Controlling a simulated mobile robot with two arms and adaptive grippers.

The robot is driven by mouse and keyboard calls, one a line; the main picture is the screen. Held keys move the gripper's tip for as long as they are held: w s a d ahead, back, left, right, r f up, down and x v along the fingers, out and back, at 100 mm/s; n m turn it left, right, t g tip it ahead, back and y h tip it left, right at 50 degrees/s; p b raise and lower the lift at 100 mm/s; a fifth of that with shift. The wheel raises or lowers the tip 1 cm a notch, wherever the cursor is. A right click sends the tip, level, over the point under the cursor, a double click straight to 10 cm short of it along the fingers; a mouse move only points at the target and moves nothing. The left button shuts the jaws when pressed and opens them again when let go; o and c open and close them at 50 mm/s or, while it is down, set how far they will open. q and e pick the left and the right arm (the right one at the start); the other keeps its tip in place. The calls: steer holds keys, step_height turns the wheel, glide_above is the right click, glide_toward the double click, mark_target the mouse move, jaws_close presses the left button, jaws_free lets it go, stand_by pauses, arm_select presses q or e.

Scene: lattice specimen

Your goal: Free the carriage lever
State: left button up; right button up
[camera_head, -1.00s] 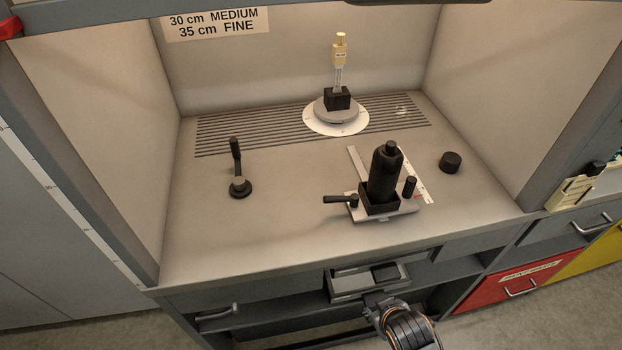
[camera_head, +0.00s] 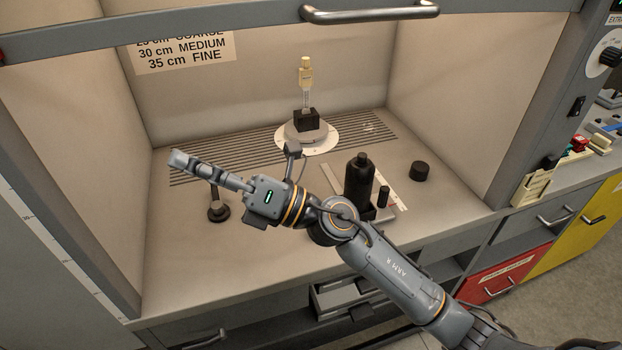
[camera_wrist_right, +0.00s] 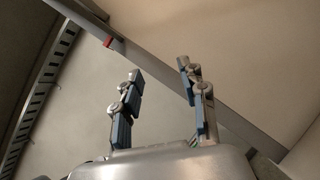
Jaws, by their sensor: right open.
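The carriage (camera_head: 384,213) sits on the bench of the hood, with a black bottle-shaped body (camera_head: 357,182) upright on it and a short dark knob (camera_head: 384,196) at its right. The carriage's lever, at its left side, is hidden behind my right arm. My right gripper (camera_head: 180,162) is raised in front of the bench, left of the carriage and pointing left. In the right wrist view it (camera_wrist_right: 160,88) is open with nothing between the fingers. My left gripper is out of view.
A dark upright lever on a round base (camera_head: 218,211) stands at the bench's left, partly behind my gripper. A vial in a black block (camera_head: 306,121) stands on a round dial at the back. A black knob (camera_head: 420,171) is at right. The sash handle (camera_head: 370,14) crosses the top.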

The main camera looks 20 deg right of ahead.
step_height(320, 180, down, 12)
steer(key=a+n+g+h, duration=0.2)
steer(key=n+g+h, duration=0.6)
steer(key=n, duration=0.5)
steer(key=w+d+f+h, duration=0.1)
steer(key=w+d+h, duration=0.25)
steer(key=d, duration=0.35)
steer(key=w+d+f+n+t+h, duration=0.1)
steer(key=w+d+h, duration=0.1)
steer(key=d+h, duration=0.4)
steer(key=w+d+f+h, duration=0.1)
steer(key=w+d+h, duration=0.25)
steer(key=d, duration=0.55)
steer(key=f+p, duration=0.1)
steer(key=f, duration=0.3)
steer(key=w+f+p, duration=0.1)
steer(key=f, duration=0.3)
steer(key=f+p, duration=0.1)
steer(key=f, duration=0.4)
steer(key=shift+w+a+f, duration=0.1)
steer(key=shift+w+a, duration=0.05)
steer(key=shift+w, duration=0.25)
